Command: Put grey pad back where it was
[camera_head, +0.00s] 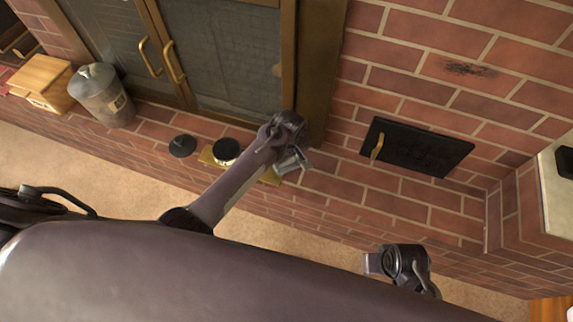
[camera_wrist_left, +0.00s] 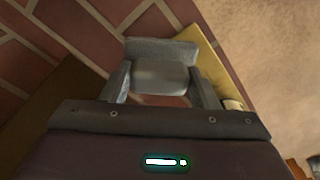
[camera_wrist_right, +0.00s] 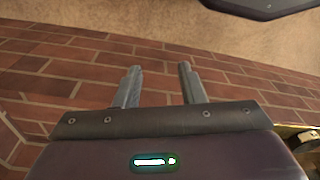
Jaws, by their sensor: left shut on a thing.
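My left gripper (camera_head: 292,163) reaches out over the brick ledge below the glass-fronted cabinet doors. In the left wrist view its two fingers (camera_wrist_left: 160,88) are shut on the grey pad (camera_wrist_left: 160,52), a grey block with a thicker far end. The pad is held close to a yellowish flat board (camera_wrist_left: 218,62); I cannot tell whether it touches it. In the head view the board (camera_head: 206,157) lies on the bricks, partly hidden by my left arm. My right gripper (camera_wrist_right: 155,88) is open and empty, its fingers apart with brick showing between them.
A dark round lid (camera_head: 182,146) and a small round black-and-white item (camera_head: 227,150) sit left of my left arm. A metal canister (camera_head: 103,97) and a wooden box (camera_head: 41,82) stand further left. A black hatch (camera_head: 415,148) is in the brick wall to the right.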

